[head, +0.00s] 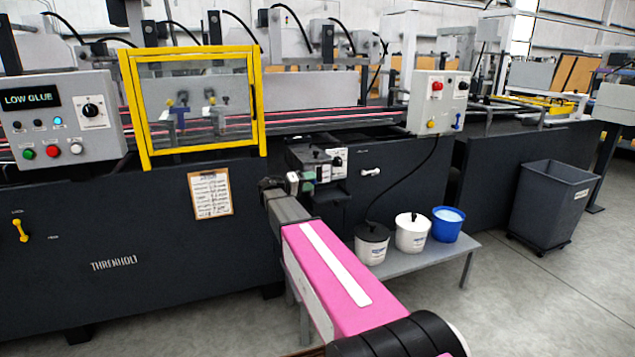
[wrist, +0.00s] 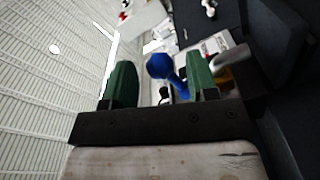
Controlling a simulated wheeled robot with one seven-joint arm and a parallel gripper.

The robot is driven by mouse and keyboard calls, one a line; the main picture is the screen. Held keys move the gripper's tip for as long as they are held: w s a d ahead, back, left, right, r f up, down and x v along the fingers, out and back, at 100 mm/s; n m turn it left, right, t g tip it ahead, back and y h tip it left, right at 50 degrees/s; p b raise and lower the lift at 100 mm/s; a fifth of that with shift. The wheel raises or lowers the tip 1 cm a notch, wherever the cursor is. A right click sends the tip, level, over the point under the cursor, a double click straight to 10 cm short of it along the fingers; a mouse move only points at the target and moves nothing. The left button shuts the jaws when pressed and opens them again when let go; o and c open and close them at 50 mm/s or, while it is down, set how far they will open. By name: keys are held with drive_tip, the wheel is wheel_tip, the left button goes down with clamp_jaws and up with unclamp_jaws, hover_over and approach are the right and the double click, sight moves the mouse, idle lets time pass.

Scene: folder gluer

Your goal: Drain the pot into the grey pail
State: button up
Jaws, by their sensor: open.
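The pot looks to be the dark box-shaped unit (head: 318,160) on the machine's front, with a small control box on its right side. My gripper (head: 293,183) is just in front of its left side, with green fingertips. In the wrist view the gripper (wrist: 162,80) is open, and a blue lever with a round end (wrist: 160,67) shows between the fingers; I cannot tell whether they touch it. The lever is hidden in the head view. The grey pail seems to be the pale one with a dark top (head: 372,244), at the left of the low bench.
A white pail (head: 412,234) and a blue pail (head: 447,226) stand beside it on the low bench (head: 430,255). A cable hangs down above the pails. A grey bin (head: 552,205) stands on the floor at right. A yellow-framed guard (head: 192,105) is left of the pot.

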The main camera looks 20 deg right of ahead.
drive_tip(key=shift+w+d, duration=0.15)
drive_tip(key=shift+d, duration=0.8)
drive_tip(key=shift+w+d, duration=0.1)
drive_tip(key=shift+d, duration=0.8)
clamp_jaws()
